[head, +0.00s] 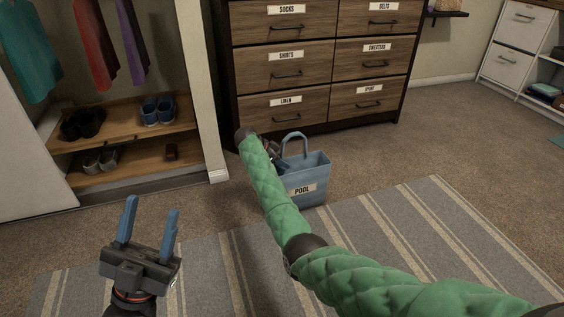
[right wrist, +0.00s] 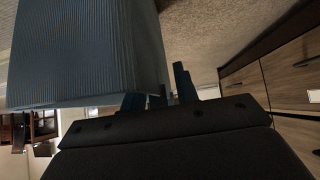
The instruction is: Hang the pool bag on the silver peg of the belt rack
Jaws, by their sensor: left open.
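The blue pool bag (head: 308,172), with a "POOL" label and a looped handle on top, is upright in front of the dresser in the head view. I cannot tell whether it touches the floor. In the right wrist view the ribbed bag side (right wrist: 85,50) fills the upper left. My right gripper (right wrist: 160,92) is right against or beside the bag; its fingers are partly hidden by it, so its grip is unclear. In the head view my green arm mostly hides that gripper. My left gripper (head: 150,225) is open and empty over the striped rug. No belt rack or silver peg shows.
A wooden dresser (head: 285,55) with labelled drawers stands behind the bag. An open wardrobe with hanging clothes and shoe shelves (head: 125,150) is at left. The striped rug (head: 400,220) and carpet to the right are clear. A white cabinet (head: 510,60) stands far right.

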